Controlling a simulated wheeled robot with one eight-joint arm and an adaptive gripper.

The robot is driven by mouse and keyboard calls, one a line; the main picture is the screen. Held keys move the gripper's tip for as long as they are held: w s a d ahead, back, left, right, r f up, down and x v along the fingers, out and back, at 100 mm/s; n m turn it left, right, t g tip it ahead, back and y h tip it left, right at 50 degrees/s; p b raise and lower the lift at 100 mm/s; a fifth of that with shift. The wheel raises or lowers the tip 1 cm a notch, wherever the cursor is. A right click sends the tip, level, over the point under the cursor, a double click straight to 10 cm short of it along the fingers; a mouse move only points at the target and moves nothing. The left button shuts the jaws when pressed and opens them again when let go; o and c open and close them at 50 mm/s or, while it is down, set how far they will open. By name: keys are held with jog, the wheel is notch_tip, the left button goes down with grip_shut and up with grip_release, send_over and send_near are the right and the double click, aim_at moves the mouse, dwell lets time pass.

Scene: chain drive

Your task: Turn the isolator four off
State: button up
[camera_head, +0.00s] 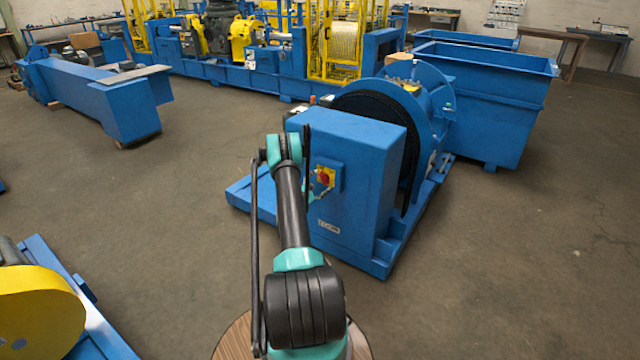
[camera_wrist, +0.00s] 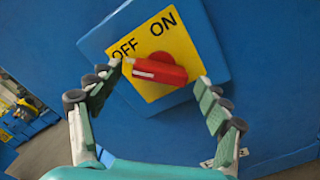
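The isolator is a red rotary knob (camera_wrist: 160,70) on a yellow plate (camera_wrist: 185,45) marked OFF and ON, set on a blue box. In the wrist view the knob's bar lies nearly crosswise, its left end below the word OFF. In the head view the isolator's yellow plate (camera_head: 334,167) is on the near face of the blue cabinet (camera_head: 355,215). In the head view my gripper is mostly hidden behind my arm. No number four is readable.
A blue-framed machine with a large dark wheel (camera_head: 372,108) stands behind the cabinet. A blue bin (camera_head: 490,90) is at the back right. A yellow disc on a blue frame (camera_head: 40,310) is at the near left. Floor to the right is clear.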

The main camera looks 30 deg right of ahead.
jog(key=shift+r, duration=0.15)
notch_tip(320, 180, up, 10)
jog(key=shift+f, duration=0.1)
dwell(0.5)
dwell(0.5)
